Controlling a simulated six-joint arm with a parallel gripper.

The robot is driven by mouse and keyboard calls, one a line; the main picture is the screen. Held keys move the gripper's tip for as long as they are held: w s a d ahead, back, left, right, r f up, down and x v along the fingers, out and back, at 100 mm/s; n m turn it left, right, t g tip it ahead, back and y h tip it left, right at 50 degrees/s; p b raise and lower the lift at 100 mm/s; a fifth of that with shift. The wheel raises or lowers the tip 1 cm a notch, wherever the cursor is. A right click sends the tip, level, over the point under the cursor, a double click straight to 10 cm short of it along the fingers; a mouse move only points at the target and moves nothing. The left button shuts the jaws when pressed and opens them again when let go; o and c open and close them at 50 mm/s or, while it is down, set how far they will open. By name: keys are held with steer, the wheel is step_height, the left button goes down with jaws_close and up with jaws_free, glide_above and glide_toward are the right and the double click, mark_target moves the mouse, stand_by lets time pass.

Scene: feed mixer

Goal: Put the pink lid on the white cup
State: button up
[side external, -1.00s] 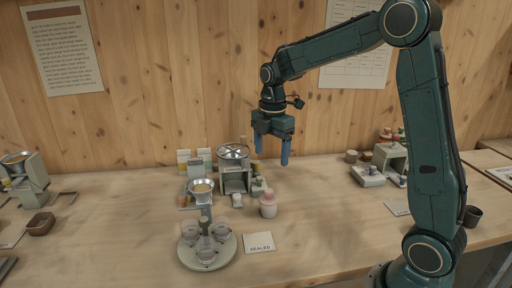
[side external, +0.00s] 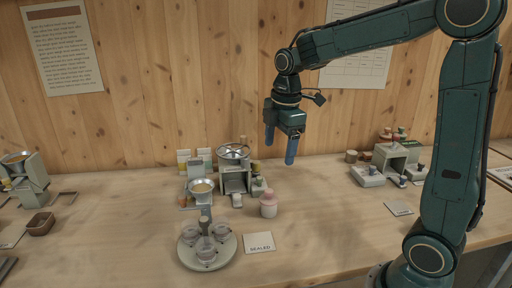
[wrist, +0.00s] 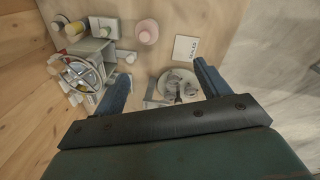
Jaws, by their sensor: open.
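A small pale pink rounded piece with a pinker top (side external: 268,204) stands on the table right of the mixer stand; it also shows as a pink disc in the wrist view (wrist: 147,31). I cannot tell whether this is a lid alone or a lid on a cup. Several small pale cups (side external: 205,252) stand on a round light turntable (side external: 230,256); which one is the white cup is unclear. My gripper (side external: 280,153) is open and empty, fingers pointing down, high above the table behind the pink piece. Its two fingers also show apart in the wrist view (wrist: 160,72).
A card marked SEALED (side external: 260,242) lies right of the turntable. A mixer with a spoked wheel (side external: 233,153) and a funnel (side external: 201,187) stand behind it. Another machine (side external: 397,158) stands at the back right. The table right of the card is clear.

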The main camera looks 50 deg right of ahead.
steer(key=s+a+r+m+t, duration=0.1)
steer(key=s+a+m+t, duration=0.1)
steer(key=s+m, duration=0.4)
steer(key=s+a+r+m+t, duration=0.1)
steer(key=s+a+m, duration=0.4)
steer(key=s, duration=0.7)
steer(key=shift+s+a+r+m+t, duration=0.15)
steer(key=shift+s+r+m+t, duration=0.05)
steer(key=shift+m+t, duration=0.6)
